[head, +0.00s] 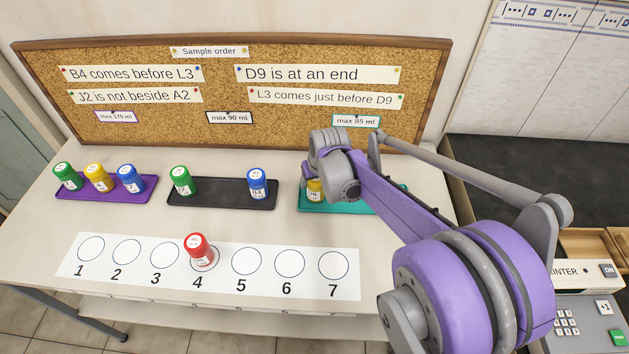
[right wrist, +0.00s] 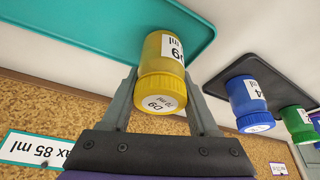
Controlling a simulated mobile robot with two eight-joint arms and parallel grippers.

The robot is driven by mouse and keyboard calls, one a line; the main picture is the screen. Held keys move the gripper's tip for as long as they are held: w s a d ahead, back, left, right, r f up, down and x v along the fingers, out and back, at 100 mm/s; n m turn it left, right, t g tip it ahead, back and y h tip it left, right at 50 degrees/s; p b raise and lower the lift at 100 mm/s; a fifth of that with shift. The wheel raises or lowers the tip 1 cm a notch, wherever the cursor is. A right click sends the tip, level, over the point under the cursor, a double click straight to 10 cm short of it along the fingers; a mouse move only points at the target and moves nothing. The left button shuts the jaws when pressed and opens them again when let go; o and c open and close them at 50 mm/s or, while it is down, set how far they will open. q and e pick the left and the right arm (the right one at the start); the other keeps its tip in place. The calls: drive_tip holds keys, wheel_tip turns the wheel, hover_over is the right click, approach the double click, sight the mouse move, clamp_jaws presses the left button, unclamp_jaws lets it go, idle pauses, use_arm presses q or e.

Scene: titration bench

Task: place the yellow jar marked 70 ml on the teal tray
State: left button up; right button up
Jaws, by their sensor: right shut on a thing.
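The yellow jar (head: 314,190) is at the left end of the teal tray (head: 310,207), partly hidden by my right arm. In the right wrist view the yellow jar (right wrist: 163,75) shows D9 on its cap and a 70 ml label. My right gripper (right wrist: 165,100) is shut on it, one finger on each side. The teal tray also shows in the right wrist view (right wrist: 90,25). I cannot tell whether the jar's base touches the tray or hangs just above it. My left gripper is not in view.
A black tray (head: 220,196) holds a green and a blue jar; a purple tray (head: 105,196) holds green, yellow and blue jars. A red jar (head: 197,250) stands on spot 4 of the numbered strip (head: 225,285). The corkboard (head: 225,85) stands behind.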

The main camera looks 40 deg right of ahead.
drive_tip(key=shift+f, duration=0.2)
drive_tip(key=o, duration=1.4)
drive_tip(key=shift+r, duration=0.1)
drive_tip(key=shift+r, duration=0.25)
drive_tip(key=p+v, duration=0.2)
drive_tip(key=v, duration=0.9)
drive_tip(key=s+a+f+n, duration=0.1)
drive_tip(key=s+a+f, duration=0.2)
drive_tip(key=s+a, duration=0.2)
drive_tip(key=s+a+f+n+y, duration=0.1)
drive_tip(key=s+a+f, duration=0.2)
drive_tip(key=s+a, duration=0.2)
drive_tip(key=s+a+f+n, duration=0.1)
drive_tip(key=s+a+f, duration=0.2)
drive_tip(key=s+a, duration=0.3)
drive_tip(key=shift+s+a+f+n+t, duration=0.1)
drive_tip(key=shift+a+f+n+t, duration=0.2)
drive_tip(key=shift+a+f, duration=0.15)
